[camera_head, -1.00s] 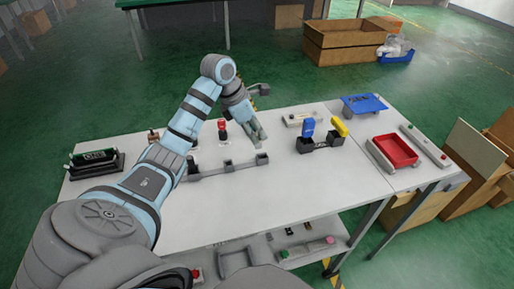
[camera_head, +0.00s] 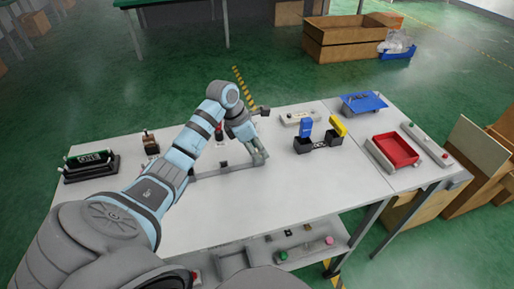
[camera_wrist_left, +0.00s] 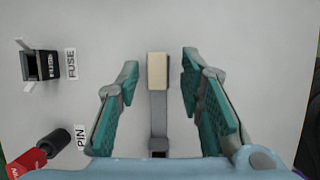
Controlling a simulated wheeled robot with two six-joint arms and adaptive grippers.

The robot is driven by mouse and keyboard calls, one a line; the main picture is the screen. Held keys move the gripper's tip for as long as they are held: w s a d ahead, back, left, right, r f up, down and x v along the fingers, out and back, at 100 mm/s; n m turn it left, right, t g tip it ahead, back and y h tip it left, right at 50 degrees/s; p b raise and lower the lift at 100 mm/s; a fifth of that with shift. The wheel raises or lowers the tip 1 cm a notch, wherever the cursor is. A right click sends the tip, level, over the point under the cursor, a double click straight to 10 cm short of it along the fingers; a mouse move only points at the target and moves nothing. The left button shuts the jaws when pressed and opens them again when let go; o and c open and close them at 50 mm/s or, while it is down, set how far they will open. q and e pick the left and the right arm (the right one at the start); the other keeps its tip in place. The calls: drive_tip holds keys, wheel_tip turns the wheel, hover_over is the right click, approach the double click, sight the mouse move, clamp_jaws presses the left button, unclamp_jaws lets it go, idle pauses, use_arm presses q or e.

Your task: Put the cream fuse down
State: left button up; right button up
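My left gripper (camera_head: 258,157) is over the right end of a long grey fixture (camera_head: 222,168) on the white table. In the left wrist view the gripper (camera_wrist_left: 157,88) is open, with its teal-padded fingers spread apart. A cream block (camera_wrist_left: 158,72), which looks like the cream fuse, sits between the fingers at the end of the grey bar (camera_wrist_left: 158,125). A gap shows on both sides of it, so neither finger touches it. In the head view I cannot make the cream block out behind the fingers. My right gripper is not in view.
A black holder (camera_wrist_left: 40,66) stands by a FUSE label (camera_wrist_left: 71,64). A red and black part (camera_wrist_left: 40,152) is near a PIN label. A black double box (camera_head: 318,142) with blue and yellow flaps and a red tray (camera_head: 394,151) are to the right.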

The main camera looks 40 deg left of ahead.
use_arm(q)
drive_tip(key=shift+a, duration=0.1)
drive_tip(key=shift+a+r, duration=0.1)
drive_tip(key=shift+r, duration=0.25)
drive_tip(key=p+v, duration=0.1)
drive_tip(key=v, duration=1)
drive_tip(key=shift+r, duration=0.25)
drive_tip(key=shift+s, duration=0.1)
